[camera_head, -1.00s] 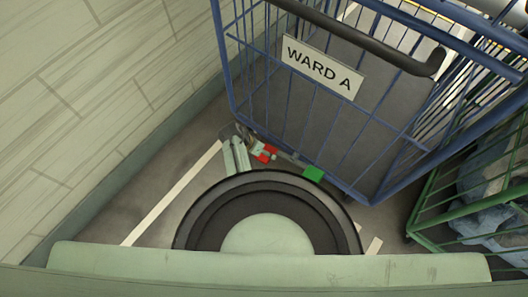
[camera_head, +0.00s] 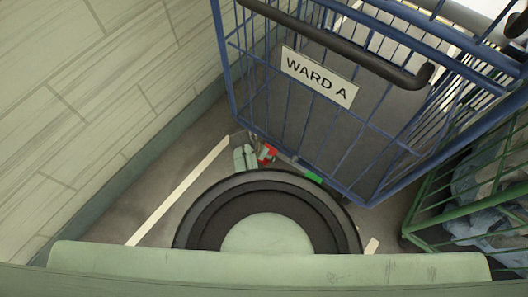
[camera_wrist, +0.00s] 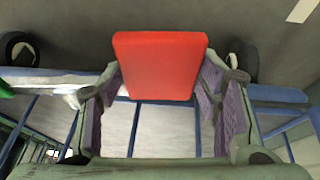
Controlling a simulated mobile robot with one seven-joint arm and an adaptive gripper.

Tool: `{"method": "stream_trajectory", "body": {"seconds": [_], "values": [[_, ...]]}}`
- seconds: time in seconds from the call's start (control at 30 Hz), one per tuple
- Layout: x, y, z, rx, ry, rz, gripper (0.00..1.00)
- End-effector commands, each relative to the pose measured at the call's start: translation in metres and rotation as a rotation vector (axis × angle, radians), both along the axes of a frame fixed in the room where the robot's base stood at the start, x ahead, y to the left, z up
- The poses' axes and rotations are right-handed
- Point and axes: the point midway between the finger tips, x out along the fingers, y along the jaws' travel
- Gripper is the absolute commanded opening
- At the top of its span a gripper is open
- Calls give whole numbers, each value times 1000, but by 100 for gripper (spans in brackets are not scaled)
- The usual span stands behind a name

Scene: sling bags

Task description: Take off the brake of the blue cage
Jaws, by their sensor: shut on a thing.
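The blue cage (camera_head: 289,120) carries a white "WARD A" sign (camera_head: 318,76) and a dark push handle. At its near lower edge are a red pedal (camera_head: 271,152) and a green pedal (camera_head: 313,178). The green pedal shows as a thin strip. My gripper (camera_head: 262,153) is low at the cage's near left corner, at the red pedal. In the wrist view the red pedal (camera_wrist: 160,62) fills the space between the two fingers, and my gripper (camera_wrist: 160,85) is shut on it. The fingers partly hide the bar behind.
A green cage (camera_head: 425,235) with blue-grey cloth (camera_head: 490,190) stands close on the right. A pale wall (camera_head: 90,110) runs along the left. Dark wheels (camera_wrist: 18,48) show in the wrist view. Bare floor with a white line (camera_head: 180,190) lies between wall and cage.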

Motion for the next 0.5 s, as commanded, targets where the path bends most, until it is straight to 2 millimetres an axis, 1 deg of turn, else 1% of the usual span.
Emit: {"method": "stream_trajectory", "body": {"seconds": [0.03,0.1,0.4,0.5], "values": [[-2,-2,10,30,-21,-4,8],[-3,-4,16,73,-52,-4,8],[-7,-9,35,237,-172,-4,8],[-7,-10,40,236,-172,-1,8]]}}
